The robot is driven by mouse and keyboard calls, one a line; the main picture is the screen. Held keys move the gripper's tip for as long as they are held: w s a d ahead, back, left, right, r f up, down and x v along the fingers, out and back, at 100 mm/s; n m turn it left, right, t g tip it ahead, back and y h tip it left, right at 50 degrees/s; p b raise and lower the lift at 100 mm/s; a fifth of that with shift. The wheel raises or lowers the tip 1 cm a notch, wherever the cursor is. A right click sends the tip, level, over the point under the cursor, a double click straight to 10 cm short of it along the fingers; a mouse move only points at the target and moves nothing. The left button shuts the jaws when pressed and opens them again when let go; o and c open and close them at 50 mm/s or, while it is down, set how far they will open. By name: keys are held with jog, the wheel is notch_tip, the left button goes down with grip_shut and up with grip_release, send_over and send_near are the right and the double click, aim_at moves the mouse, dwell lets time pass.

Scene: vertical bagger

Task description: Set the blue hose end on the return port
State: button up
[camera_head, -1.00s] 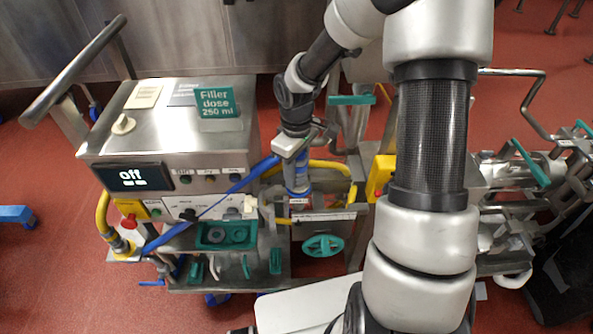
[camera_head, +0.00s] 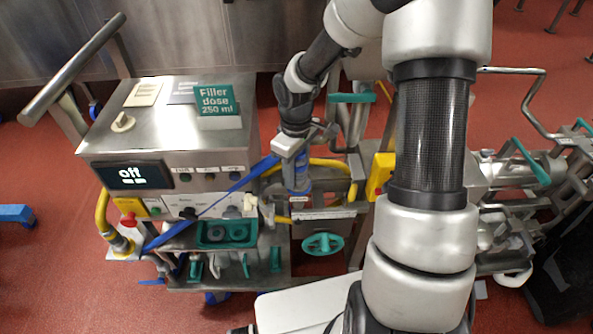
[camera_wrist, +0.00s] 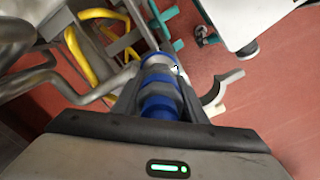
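The blue hose (camera_head: 225,198) runs from the lower left front of the filler cabinet up to my gripper (camera_head: 297,168). My gripper points down and its fingers lie along both sides of the blue and grey hose end (camera_head: 298,186). In the wrist view the hose end (camera_wrist: 160,100) sits between the fingers, which appear closed on it. A small white label (camera_head: 298,200) shows just below the hose end. The return port is not clearly seen; the hose end and gripper cover that spot, and I cannot tell whether the hose end touches it.
The filler cabinet (camera_head: 190,118), its display reading "off", stands to the left. A yellow hose (camera_head: 330,164) loops behind the gripper, and a yellow box (camera_head: 380,176) is to its right. A green handwheel (camera_head: 322,243) is below. Metal pipes crowd the right.

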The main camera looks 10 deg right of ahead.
jog(key=shift+o, duration=1.3)
jog(key=shift+d, duration=0.1)
jog(key=shift+w+d+r, duration=0.1)
jog(key=shift+w, duration=0.1)
jog(key=shift+c, duration=1.4)
jog(key=shift+r, duration=0.1)
jog(key=o, duration=0.4)
jog(key=shift+r+p, duration=0.6)
jog(key=shift+c, duration=0.2)
notch_tip(320, 180, up, 6)
jog(key=p, duration=0.4)
jog(key=shift+s+f+p, duration=0.15)
jog(key=shift+f+p, duration=0.1)
jog(key=shift+p, duration=0.05)
